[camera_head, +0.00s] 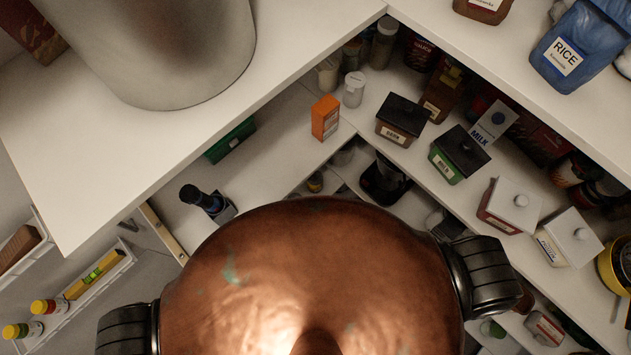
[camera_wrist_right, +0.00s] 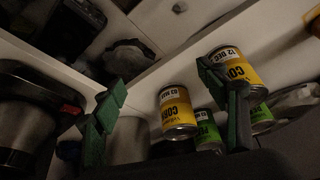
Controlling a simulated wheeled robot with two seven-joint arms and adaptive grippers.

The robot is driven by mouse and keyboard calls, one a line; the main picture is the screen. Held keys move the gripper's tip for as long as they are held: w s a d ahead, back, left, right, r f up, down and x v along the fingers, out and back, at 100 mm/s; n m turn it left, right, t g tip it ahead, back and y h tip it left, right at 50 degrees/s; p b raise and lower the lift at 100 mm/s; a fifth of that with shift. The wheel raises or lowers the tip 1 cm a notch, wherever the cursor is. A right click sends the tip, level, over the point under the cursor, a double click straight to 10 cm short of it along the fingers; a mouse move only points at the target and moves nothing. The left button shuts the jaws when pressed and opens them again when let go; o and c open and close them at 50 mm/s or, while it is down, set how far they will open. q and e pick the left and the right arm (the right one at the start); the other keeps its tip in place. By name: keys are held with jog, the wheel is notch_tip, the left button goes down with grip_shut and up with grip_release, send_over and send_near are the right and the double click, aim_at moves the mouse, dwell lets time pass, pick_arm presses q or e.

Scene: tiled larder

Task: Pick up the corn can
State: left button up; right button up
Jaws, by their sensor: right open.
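Two corn cans with yellow and black labels show in the right wrist view. One corn can (camera_wrist_right: 177,112) stands between my spread fingers in the picture, with its silver lid visible. The other corn can (camera_wrist_right: 240,70) is farther right, partly behind my right-hand finger. My right gripper (camera_wrist_right: 163,78) is open, its two green-padded fingers apart with nothing held. How far the fingertips are from the cans is hard to judge. Neither corn can is recognisable in the head view, and neither gripper shows there.
Green-labelled cans (camera_wrist_right: 208,131) sit close beside the corn cans. A dark pot (camera_wrist_right: 24,120) is at the left of the wrist view. In the head view, crowded shelves hold an orange box (camera_head: 325,118), lidded canisters (camera_head: 402,119) and a large metal pot (camera_head: 165,45).

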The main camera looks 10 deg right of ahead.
aim_at(317, 183)
jog(key=w, duration=0.3)
jog(key=w+a, duration=0.1)
jog(key=w, duration=0.2)
jog(key=w+r, duration=0.1)
jog(key=w, duration=0.2)
jog(key=shift+w+a+p, duration=0.25)
jog(key=shift+a+p, duration=0.15)
jog(key=shift+w+a, duration=0.1)
jog(key=shift+w, duration=0.7)
jog(key=shift+w+b+x, duration=0.15)
jog(key=shift+x, duration=1.2)
jog(key=shift+w+b+x, duration=0.15)
jog(key=shift+w+x, duration=0.05)
jog(key=shift+x, duration=1.15)
jog(key=shift+r, duration=0.15)
jog(key=shift+c, duration=0.4)
jog(key=c, duration=1.5)
